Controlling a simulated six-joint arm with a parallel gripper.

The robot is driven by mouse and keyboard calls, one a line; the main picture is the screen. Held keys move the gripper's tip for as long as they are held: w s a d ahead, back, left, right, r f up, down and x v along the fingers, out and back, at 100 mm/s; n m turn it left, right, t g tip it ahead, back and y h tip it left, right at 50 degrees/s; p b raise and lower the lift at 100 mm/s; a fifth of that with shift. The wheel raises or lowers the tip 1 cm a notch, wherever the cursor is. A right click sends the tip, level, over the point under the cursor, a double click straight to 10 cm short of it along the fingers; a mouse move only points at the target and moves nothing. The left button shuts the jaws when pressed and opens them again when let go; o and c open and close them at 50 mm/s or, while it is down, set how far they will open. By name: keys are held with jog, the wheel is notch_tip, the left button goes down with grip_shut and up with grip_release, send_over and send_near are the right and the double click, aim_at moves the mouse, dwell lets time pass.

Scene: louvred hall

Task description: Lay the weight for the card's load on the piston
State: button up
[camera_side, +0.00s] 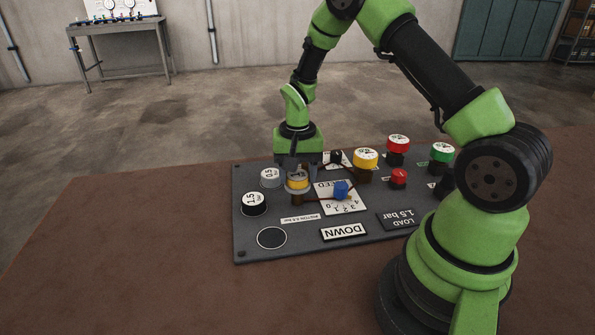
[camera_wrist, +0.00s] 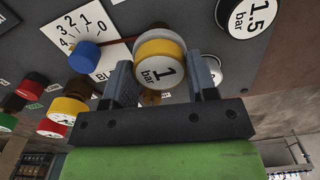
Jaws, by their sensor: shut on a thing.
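My gripper (camera_side: 298,174) points down and is shut on the yellow-banded 1 bar weight (camera_side: 297,184). In the wrist view the weight (camera_wrist: 160,68) sits between the two fingers. A brass-brown post, seemingly the piston (camera_side: 297,200), shows directly below it; I cannot tell whether they touch. The load card (camera_side: 401,218) reads 1.5 bar. The black 1.5 weight (camera_side: 254,204) and the pale 0.5 weight (camera_side: 270,177) stand on the panel to the left. An empty ring (camera_side: 271,237) lies near the front.
The dark panel (camera_side: 290,250) lies on a brown table. A blue knob (camera_side: 341,190) sits on a 0–4 dial beside the post. Yellow (camera_side: 366,158), red (camera_side: 398,144) and green (camera_side: 441,152) topped knobs stand at the right. A DOWN plate (camera_side: 343,232) is in front.

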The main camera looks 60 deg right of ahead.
jog(key=o, duration=1.1)
jog(key=shift+f, duration=0.1)
notch_tip(320, 180, up, 12)
notch_tip(320, 180, up, 7)
jog(key=n+t, duration=0.2)
send_over(297, 174)
jog(key=s+a, duration=0.3)
jog(key=a, duration=0.1)
jog(key=s+a+r+n+t+y, duration=0.1)
jog(key=s+a+r+n+t, duration=0.1)
jog(key=s, duration=0.5)
jog(key=s+a+r+n+t+y, duration=0.1)
jog(key=s+a+r+n+t, duration=0.1)
jog(key=s+a, duration=0.4)
jog(key=shift+s+a+r+t, duration=0.4)
jog(key=shift+s+r+t, duration=0.2)
jog(key=shift+s+r, duration=0.3)
